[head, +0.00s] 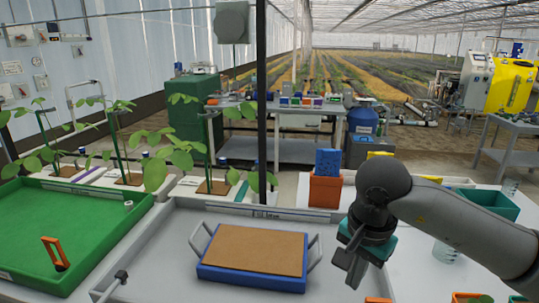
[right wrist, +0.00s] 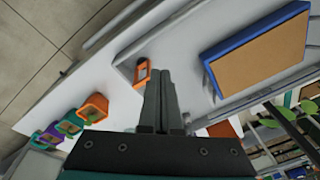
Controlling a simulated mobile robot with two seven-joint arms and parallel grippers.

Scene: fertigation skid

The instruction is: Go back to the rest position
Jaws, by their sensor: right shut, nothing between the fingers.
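My right gripper (head: 350,262) hangs from the right arm in the head view, above the right edge of the grey tray. Its two fingers are together with nothing between them. In the right wrist view the gripper (right wrist: 162,85) points out over the white table. My left gripper is not in view.
A blue box with a brown top and grey handles (head: 253,252) stands in the grey tray (head: 172,232), left of my right gripper. A green tray (head: 75,222) lies at the left, with potted seedlings behind. An orange holder with a blue block (head: 326,185) stands behind the gripper.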

